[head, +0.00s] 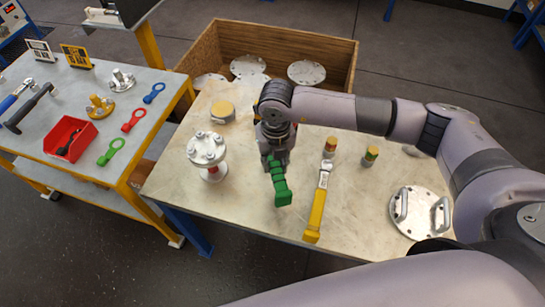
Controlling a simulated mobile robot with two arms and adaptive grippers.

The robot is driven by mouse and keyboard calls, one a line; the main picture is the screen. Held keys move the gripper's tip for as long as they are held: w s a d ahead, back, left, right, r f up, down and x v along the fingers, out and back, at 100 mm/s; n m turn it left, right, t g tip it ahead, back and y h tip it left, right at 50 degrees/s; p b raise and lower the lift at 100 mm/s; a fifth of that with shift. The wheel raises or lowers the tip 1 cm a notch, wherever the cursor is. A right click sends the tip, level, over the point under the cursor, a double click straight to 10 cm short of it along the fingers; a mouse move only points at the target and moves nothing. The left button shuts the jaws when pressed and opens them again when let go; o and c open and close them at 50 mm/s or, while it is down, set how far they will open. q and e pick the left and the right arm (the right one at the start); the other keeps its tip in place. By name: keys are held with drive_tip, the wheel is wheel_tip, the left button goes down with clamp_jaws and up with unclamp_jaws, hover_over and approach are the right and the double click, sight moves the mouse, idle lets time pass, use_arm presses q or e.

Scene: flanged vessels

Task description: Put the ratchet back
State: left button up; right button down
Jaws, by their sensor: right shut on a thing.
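My right gripper (274,146) points down over the near worktable and is shut on a green-handled tool. The tool's green handle (281,188) sticks out towards the near edge of the table. Its head is hidden by the gripper, so I cannot tell for sure that it is the ratchet. To its right, a tool with a long yellow handle (316,212) and a metal head lies on the tabletop, apart from the gripper. My left gripper is not in view.
The worktable (245,215) also bears a flanged vessel (208,152), a flange lid with handles (420,212) and small sockets (370,156). A wooden crate (288,43) with metal discs stands behind. The left table (60,100) holds a red bin (70,139), tags and wrenches.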

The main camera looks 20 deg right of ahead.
drive_tip(key=m, duration=0.1)
drive_tip(key=m+p, duration=0.1)
drive_tip(key=m, duration=0.3)
drive_tip(key=shift+s+a+f+p, duration=0.15)
drive_tip(key=shift+a+f+p, duration=0.1)
drive_tip(key=shift+p, duration=0.05)
drive_tip(key=shift+f+m, duration=0.25)
drive_tip(key=shift+m, duration=0.25)
drive_tip(key=shift+f+b, duration=0.5)
drive_tip(key=shift+f, duration=0.15)
use_arm(q)
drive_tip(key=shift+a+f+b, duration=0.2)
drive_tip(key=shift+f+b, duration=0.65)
drive_tip(key=shift+b, duration=0.35)
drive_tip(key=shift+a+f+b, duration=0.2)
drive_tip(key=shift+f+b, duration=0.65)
drive_tip(key=shift+b, duration=0.35)
use_arm(e)
drive_tip(key=shift+f, duration=3.3)
use_arm(q)
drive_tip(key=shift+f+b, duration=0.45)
drive_tip(key=shift+b, duration=0.05)
use_arm(e)
drive_tip(key=shift+f, duration=0.55)
drive_tip(key=c, duration=1.2)
unclamp_jaws()
drive_tip(key=shift+o, duration=0.4)
drive_tip(key=shift+s, duration=0.1)
drive_tip(key=o, duration=0.4)
